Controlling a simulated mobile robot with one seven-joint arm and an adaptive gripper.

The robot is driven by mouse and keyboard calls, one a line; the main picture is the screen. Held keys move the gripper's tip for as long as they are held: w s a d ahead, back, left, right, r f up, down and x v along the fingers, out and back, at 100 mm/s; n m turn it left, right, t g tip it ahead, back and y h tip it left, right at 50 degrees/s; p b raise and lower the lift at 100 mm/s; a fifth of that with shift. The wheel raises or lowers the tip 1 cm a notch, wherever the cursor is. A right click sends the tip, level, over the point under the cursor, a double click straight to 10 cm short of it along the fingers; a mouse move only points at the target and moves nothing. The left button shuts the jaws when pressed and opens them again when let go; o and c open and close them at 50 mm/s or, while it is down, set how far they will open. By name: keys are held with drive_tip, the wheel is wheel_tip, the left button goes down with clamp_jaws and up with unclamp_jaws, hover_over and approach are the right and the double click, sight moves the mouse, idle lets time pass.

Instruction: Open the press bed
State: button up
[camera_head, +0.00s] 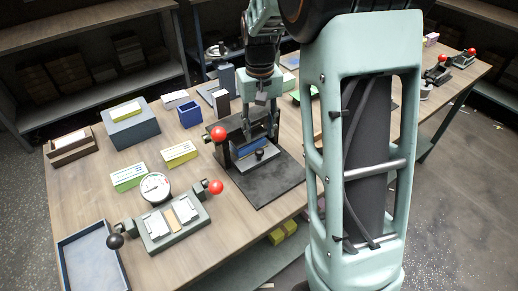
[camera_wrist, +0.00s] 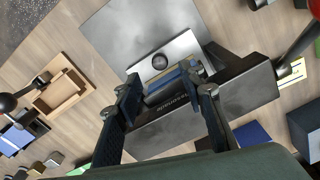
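The press (camera_head: 222,150) is a dark machine with a red ball lever, standing on a dark base plate (camera_head: 275,185) near the table's middle. Its bed (camera_head: 262,161) sticks out at the front, with a small black knob (camera_head: 259,154) and a blue strip behind it. In the wrist view the bed is a bright metal plate (camera_wrist: 186,46) with the round knob (camera_wrist: 160,62). My gripper (camera_head: 261,128) is low over the press. In the wrist view its fingers (camera_wrist: 161,88) are apart, either side of the blue strip, with the knob beyond the tips. Contact cannot be told.
A fixture with a dial gauge (camera_head: 155,187) and red and black ball handles stands front left. A blue tray (camera_head: 91,260), a wooden tray (camera_head: 69,146) and a blue-grey box (camera_head: 132,129) lie left. My arm hides the table right of the press.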

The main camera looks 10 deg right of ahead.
sight(260, 151)
wheel_tip(260, 151, down, 9)
drive_tip(key=shift+r, duration=0.1)
drive_tip(key=shift+c, duration=0.7)
clamp_jaws()
drive_tip(key=shift+d, duration=0.1)
